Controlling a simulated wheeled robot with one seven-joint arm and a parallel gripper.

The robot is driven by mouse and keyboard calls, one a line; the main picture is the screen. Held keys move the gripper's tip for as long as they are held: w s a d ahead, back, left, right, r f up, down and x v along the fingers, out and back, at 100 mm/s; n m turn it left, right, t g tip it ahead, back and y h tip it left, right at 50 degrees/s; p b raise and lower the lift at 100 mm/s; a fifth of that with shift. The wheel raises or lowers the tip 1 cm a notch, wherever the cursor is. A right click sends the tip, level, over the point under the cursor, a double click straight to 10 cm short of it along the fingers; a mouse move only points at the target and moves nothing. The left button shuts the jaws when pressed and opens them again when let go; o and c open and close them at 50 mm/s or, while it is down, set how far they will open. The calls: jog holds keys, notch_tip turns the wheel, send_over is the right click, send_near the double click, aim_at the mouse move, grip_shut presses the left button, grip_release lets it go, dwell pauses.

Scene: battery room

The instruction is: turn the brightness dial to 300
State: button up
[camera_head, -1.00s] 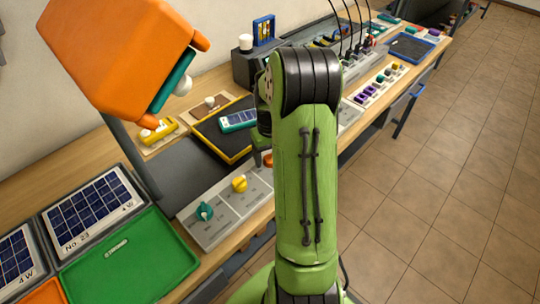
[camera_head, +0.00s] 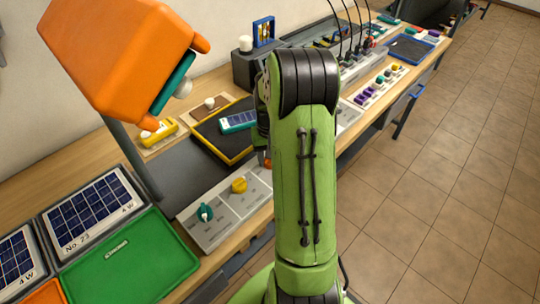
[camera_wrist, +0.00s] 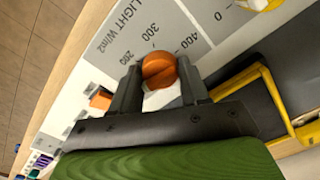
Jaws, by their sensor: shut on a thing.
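The brightness dial (camera_wrist: 160,70) is an orange round knob with a raised grip on a light grey panel (camera_wrist: 205,22) in the wrist view. The panel reads "LIGHT W/m2", with 200, 300 and 400 printed around the dial. My gripper (camera_wrist: 160,84) is shut on the dial, one dark finger on each side. Which mark the dial points to cannot be told clearly. In the head view my green arm hides most of the dial and the gripper.
A teal knob (camera_head: 205,212) and a yellow knob (camera_head: 239,185) stand on the grey panel left of my arm. A green tray (camera_head: 130,264) lies at the front left. An orange lamp head (camera_head: 120,55) hangs over the bench. A yellow-edged black tray (camera_head: 229,158) lies behind.

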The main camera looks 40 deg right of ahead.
jog(key=m, duration=1.1)
jog(key=shift+p, duration=0.3)
jog(key=m, duration=1)
jog(key=shift+m, duration=0.3)
jog(key=shift+r, duration=0.1)
jog(key=o, duration=1)
jog(key=shift+o, duration=0.2)
